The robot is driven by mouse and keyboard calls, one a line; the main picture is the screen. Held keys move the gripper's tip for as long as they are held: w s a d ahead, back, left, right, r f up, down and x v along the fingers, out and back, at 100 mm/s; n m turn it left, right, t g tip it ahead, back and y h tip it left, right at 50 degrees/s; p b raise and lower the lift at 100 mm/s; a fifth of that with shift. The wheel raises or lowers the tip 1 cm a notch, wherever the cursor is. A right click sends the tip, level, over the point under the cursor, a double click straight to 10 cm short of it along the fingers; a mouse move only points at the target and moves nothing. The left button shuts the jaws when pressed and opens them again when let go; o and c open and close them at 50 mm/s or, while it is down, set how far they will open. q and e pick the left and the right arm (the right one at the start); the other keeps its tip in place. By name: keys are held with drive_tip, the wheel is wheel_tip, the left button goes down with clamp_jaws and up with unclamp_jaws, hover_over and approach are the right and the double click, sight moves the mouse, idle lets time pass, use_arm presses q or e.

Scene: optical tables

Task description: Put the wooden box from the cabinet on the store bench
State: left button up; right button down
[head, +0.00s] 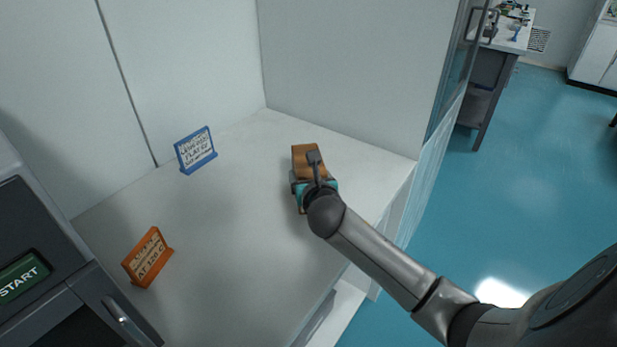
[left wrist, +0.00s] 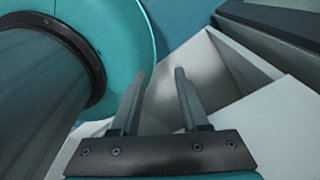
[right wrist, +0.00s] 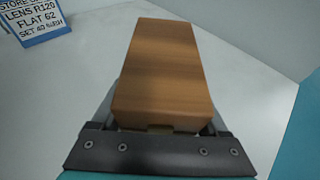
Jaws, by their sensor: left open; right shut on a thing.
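The wooden box (head: 307,154) is a small brown block at the white bench (head: 245,215), near its right side in the head view. My right gripper (head: 314,180) is over it with its jaws shut on it. In the right wrist view the box (right wrist: 162,70) fills the middle, between the fingers. I cannot tell whether the box touches the bench top. My left gripper (left wrist: 160,95) is open and empty in the left wrist view, with a white open compartment below it. It is not seen in the head view.
A blue sign (head: 195,150) stands at the back of the bench and an orange sign (head: 147,257) at the left. A dark machine with a START button (head: 22,276) is at the left edge. A grey panel (head: 355,70) rises behind the box. Bench top between the signs is clear.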

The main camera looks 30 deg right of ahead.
drive_tip(key=shift+r, duration=0.2)
unclamp_jaws()
drive_tip(key=shift+f, duration=0.2)
drive_tip(key=shift+r, duration=0.15)
drive_tip(key=p+v, duration=0.3)
drive_tip(key=v, duration=0.9)
